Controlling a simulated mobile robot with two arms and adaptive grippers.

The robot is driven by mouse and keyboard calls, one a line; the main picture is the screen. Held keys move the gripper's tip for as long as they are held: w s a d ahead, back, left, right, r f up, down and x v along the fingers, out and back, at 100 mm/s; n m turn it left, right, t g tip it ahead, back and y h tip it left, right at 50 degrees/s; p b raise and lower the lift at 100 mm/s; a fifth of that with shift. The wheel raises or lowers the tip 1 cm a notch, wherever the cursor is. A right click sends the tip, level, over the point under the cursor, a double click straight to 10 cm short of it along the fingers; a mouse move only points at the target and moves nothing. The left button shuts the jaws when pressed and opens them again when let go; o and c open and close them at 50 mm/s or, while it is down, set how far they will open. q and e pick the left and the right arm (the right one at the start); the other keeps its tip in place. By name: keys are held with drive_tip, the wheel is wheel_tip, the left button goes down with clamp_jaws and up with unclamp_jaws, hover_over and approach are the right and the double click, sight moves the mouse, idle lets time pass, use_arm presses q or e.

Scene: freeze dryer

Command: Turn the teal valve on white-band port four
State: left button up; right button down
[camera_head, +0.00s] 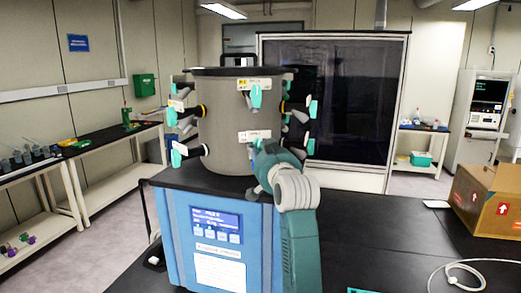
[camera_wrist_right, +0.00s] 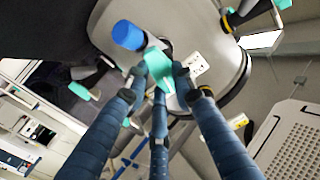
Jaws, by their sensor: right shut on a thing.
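The freeze dryer's grey drum (camera_head: 222,128) stands on a blue base unit and carries several ports with teal valves around its side. My right gripper (camera_head: 264,158) reaches from the front to the lower front port, below a white label (camera_head: 254,135). In the right wrist view, the fingers of my right gripper (camera_wrist_right: 158,80) are shut around a teal valve (camera_wrist_right: 157,66), with a white label (camera_wrist_right: 198,66) beside it. In the head view my gripper mostly hides this valve. An upper front teal valve (camera_head: 256,96) hangs free. My left gripper is not in view.
Other teal valves stick out at the drum's left (camera_head: 172,117) and right (camera_head: 313,108). The blue base unit (camera_head: 215,240) stands on a black bench (camera_head: 385,225). A cardboard box (camera_head: 489,200) and a white cable (camera_head: 458,273) lie to the right. The bench between is mostly clear.

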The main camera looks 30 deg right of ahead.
drive_tip(key=m, duration=0.4)
drive_tip(key=shift+f+m, duration=0.1)
drive_tip(key=shift+m, duration=0.3)
drive_tip(key=m, duration=0.4)
drive_tip(key=shift+f, duration=0.1)
drive_tip(key=shift+m, duration=0.4)
drive_tip(key=c, duration=1.4)
unclamp_jaws()
drive_tip(key=shift+c, duration=0.2)
drive_tip(key=shift+s, duration=0.1)
drive_tip(key=v, duration=1.1)
drive_tip(key=shift+s+a, duration=0.2)
drive_tip(key=shift+s, duration=0.15)
